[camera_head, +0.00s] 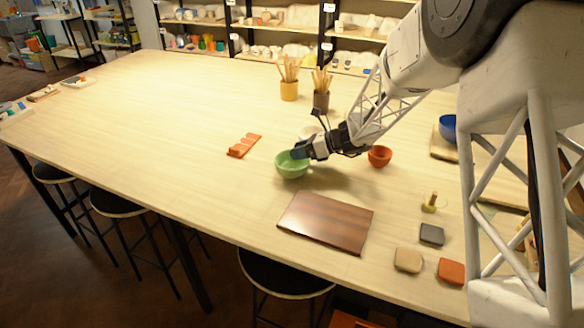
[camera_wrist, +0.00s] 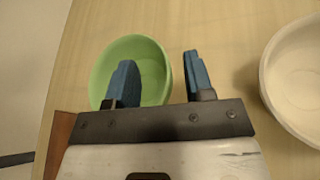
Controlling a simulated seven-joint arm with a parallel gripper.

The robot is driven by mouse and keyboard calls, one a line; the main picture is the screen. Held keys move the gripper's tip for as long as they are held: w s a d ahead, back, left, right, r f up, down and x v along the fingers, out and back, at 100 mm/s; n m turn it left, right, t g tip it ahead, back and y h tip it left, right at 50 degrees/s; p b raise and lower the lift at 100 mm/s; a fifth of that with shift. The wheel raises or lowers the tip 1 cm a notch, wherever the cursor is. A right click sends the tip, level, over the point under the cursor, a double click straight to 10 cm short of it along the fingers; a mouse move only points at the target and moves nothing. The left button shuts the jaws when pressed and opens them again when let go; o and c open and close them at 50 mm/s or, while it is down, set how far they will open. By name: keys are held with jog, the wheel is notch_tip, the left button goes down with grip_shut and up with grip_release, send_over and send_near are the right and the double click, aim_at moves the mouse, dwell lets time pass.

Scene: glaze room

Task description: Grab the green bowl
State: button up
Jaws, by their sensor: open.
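The green bowl (camera_head: 289,168) stands upright on the pale wooden table, near its middle. My gripper (camera_head: 298,152) is right at its far rim in the head view, and it hides part of that rim. In the wrist view the green bowl (camera_wrist: 151,62) lies beyond and left of centre, and looks empty where its inside shows. My gripper (camera_wrist: 158,76) is open, with one blue finger in front of the bowl and the other to the right of its rim. Nothing is held between the fingers. Whether a finger touches the bowl cannot be told.
A white bowl (camera_wrist: 296,80) is close on the right in the wrist view. A terracotta bowl (camera_head: 380,156) stands right of my gripper. A dark brown board (camera_head: 326,222) lies in front, and an orange rest (camera_head: 244,145) lies left. The table's left side is mostly clear.

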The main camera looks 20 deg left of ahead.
grip_shut()
jog(key=shift+r, duration=0.1)
dwell(0.4)
jog(key=shift+r, duration=1.45)
jog(key=shift+s+d+r, duration=0.15)
jog(key=shift+s+r, duration=0.05)
jog(key=shift+r, duration=0.1)
jog(key=s+d+r, duration=0.1)
jog(key=s+d, duration=0.8)
jog(key=s, duration=0.3)
jog(key=shift+s+r, duration=0.2)
jog(key=shift+s, duration=0.2)
jog(key=shift+a, duration=0.1)
